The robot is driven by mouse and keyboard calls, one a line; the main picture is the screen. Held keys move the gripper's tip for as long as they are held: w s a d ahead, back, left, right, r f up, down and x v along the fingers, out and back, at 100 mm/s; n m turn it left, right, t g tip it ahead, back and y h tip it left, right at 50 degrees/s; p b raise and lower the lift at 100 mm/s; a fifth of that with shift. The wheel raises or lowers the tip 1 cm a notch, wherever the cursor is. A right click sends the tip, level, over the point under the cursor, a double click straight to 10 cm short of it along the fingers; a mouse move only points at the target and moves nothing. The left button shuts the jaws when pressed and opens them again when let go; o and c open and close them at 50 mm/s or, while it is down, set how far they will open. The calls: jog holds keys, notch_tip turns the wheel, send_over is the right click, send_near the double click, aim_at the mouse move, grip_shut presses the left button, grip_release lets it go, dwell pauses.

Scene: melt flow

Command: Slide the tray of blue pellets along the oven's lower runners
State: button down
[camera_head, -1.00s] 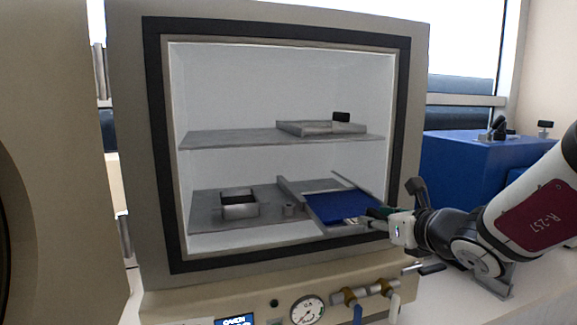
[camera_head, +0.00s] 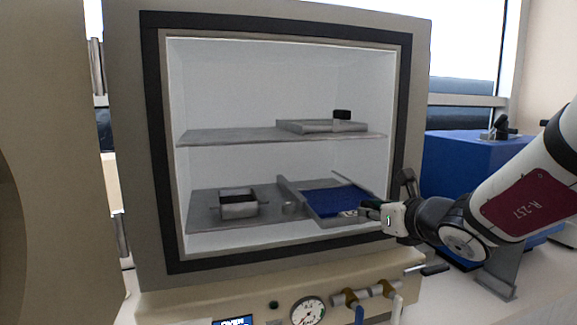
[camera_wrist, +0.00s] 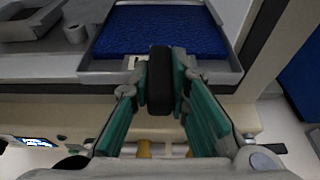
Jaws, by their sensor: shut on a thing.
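The tray (camera_wrist: 225,75) of blue pellets (camera_head: 335,201) is on the right half of the oven's lower shelf, between the raised runners (camera_head: 290,197). The blue pellets also show in the wrist view (camera_wrist: 165,32), filling the tray as an even layer. My gripper (camera_head: 368,211) reaches in from the right at the tray's front edge. In the wrist view my gripper (camera_wrist: 160,80) has its green-lined fingers shut on the tray's black handle (camera_wrist: 160,75).
The oven (camera_head: 150,150) stands open. A small square metal tin (camera_head: 238,206) and a short cylinder (camera_head: 289,208) are left of the tray. A flat tray with a black knob (camera_head: 342,115) lies on the upper shelf. The dark door frame (camera_head: 402,130) is close to my gripper.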

jog(key=shift+b+x, duration=0.3)
jog(key=shift+x, duration=0.65)
